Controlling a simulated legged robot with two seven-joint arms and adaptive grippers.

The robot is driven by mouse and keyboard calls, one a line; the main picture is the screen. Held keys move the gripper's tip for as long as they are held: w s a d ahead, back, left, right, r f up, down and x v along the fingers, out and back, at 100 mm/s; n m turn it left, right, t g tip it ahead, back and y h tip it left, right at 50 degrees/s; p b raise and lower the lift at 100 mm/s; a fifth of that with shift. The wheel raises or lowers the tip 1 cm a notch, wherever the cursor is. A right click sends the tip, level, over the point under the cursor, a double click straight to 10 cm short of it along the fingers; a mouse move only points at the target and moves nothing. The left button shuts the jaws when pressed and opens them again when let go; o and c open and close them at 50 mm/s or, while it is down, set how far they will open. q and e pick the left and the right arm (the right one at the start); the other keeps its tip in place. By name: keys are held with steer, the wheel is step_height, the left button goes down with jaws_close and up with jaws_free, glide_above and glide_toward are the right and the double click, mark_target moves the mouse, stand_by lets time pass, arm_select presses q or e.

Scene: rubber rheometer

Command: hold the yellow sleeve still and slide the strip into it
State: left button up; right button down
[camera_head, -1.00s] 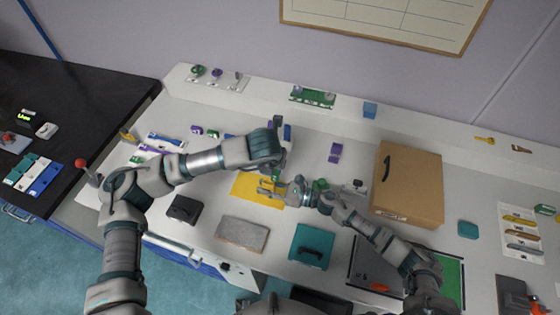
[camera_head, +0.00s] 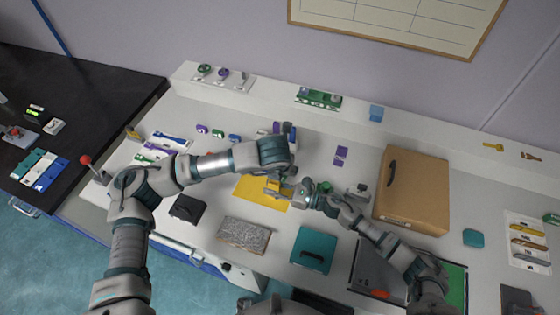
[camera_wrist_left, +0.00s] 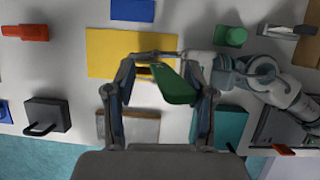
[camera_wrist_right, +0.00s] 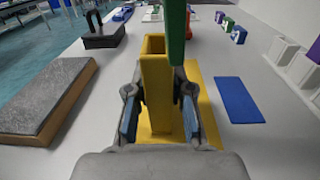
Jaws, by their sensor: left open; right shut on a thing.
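The yellow sleeve (camera_wrist_right: 157,95) stands upright between the fingers of my right gripper (camera_wrist_right: 158,108), which is shut on it. The sleeve's open top faces up in the right wrist view. The green strip (camera_wrist_right: 176,30) hangs down at the sleeve's top right there. In the left wrist view the strip (camera_wrist_left: 176,86) lies between the spread fingers of my left gripper (camera_wrist_left: 165,72), which is open. In the head view the left forearm hides most of the strip, and my right gripper (camera_head: 290,192) meets the sleeve from the right.
A yellow mat (camera_wrist_left: 105,50) lies beneath the grippers, with a blue plate (camera_wrist_right: 238,100) beside it. A grey block (camera_head: 243,233), a black case (camera_head: 187,208) and a teal case (camera_head: 312,248) stand near the front. A cardboard box (camera_head: 415,190) stands at the right.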

arm_select(q)
steer(key=r, duration=0.5)
steer(key=shift+d+r, duration=0.3)
steer(key=shift+r, duration=0.1)
steer(key=a+r+m+g+h, duration=0.2)
steer(key=a+r+m, duration=0.1)
steer(key=r+m, duration=0.3)
steer(key=shift+w+a+m, duration=0.2)
steer(key=shift+a+m, duration=0.1)
steer(key=shift+a, duration=0.05)
steer(key=shift+d, duration=0.15)
